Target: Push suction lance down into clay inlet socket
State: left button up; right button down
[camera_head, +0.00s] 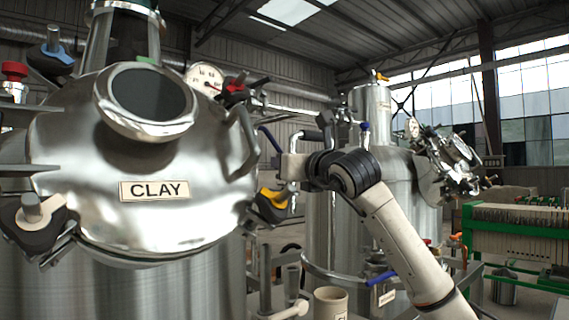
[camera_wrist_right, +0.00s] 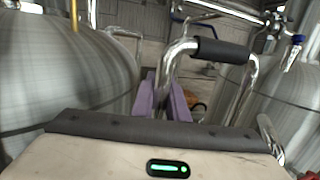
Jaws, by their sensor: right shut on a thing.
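The clay tank (camera_head: 90,190), a polished steel vessel labelled CLAY, fills the left of the head view. A dark round opening with a steel rim (camera_head: 148,100) is on its domed top. I cannot pick out the inlet socket for certain. My right gripper (camera_head: 293,167) is right of the tank, partly hidden by its own wrist. In the right wrist view its purple fingers (camera_wrist_right: 160,97) are shut on a bent chrome tube with a black sleeve, apparently the suction lance (camera_wrist_right: 182,48). The lance's lower end is hidden. My left gripper is not in view.
A second steel tank (camera_head: 372,105) with pipes and valves stands behind my right arm. Clamps with blue, red and yellow knobs ring the clay tank's lid. A green-framed filter press (camera_head: 520,220) is at the right. A beige cup (camera_head: 330,302) is low in the middle.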

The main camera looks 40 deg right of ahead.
jog(key=shift+f+b, duration=0.5)
jog(key=shift+f, duration=0.3)
jog(key=shift+b, duration=0.3)
dwell(1.1)
dwell(0.4)
jog(key=shift+f+b, duration=0.35)
jog(key=shift+f+b, duration=0.3)
jog(key=shift+f, duration=0.1)
jog(key=shift+f+b, duration=0.3)
jog(key=shift+b, duration=0.05)
